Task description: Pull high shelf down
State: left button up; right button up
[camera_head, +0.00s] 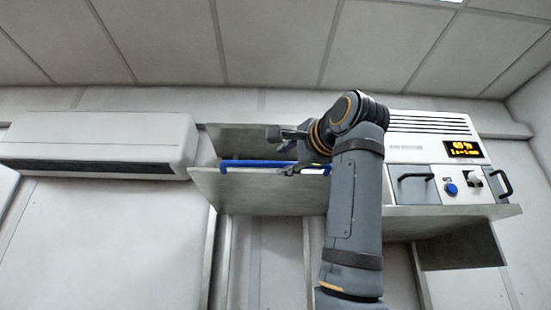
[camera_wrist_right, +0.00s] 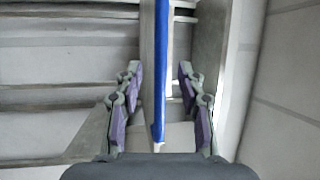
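The high shelf (camera_head: 265,192) is a pale grey box-like unit on the wall, with a blue bar (camera_head: 250,164) along its front edge. My right gripper (camera_head: 284,152) is at the shelf front, by the right part of the bar, which my arm partly hides. In the right wrist view the right gripper (camera_wrist_right: 160,72) is open, with fingers on either side of the blue bar (camera_wrist_right: 160,60). Gaps show between the bar and both fingers, so it does not look gripped. My left gripper is not in view.
A white machine (camera_head: 435,150) with an amber display, a blue button and black handles stands on the shelf's right side. A white air-conditioner-like unit (camera_head: 100,143) hangs on the wall at left. The ceiling is close above. Wall below is mostly bare.

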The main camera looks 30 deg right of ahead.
aim_at(277, 164)
jog(key=p+x, duration=0.2)
jog(key=x, duration=0.3)
jog(key=shift+w+d+r+p, duration=0.1)
jog(key=shift+w+r+p, duration=0.1)
jog(key=shift+w+p, duration=0.1)
jog(key=shift+w+f, duration=0.1)
jog(key=shift+w, duration=0.15)
jog(key=shift+s, duration=0.15)
jog(key=shift+c, duration=1.3)
grip_shut()
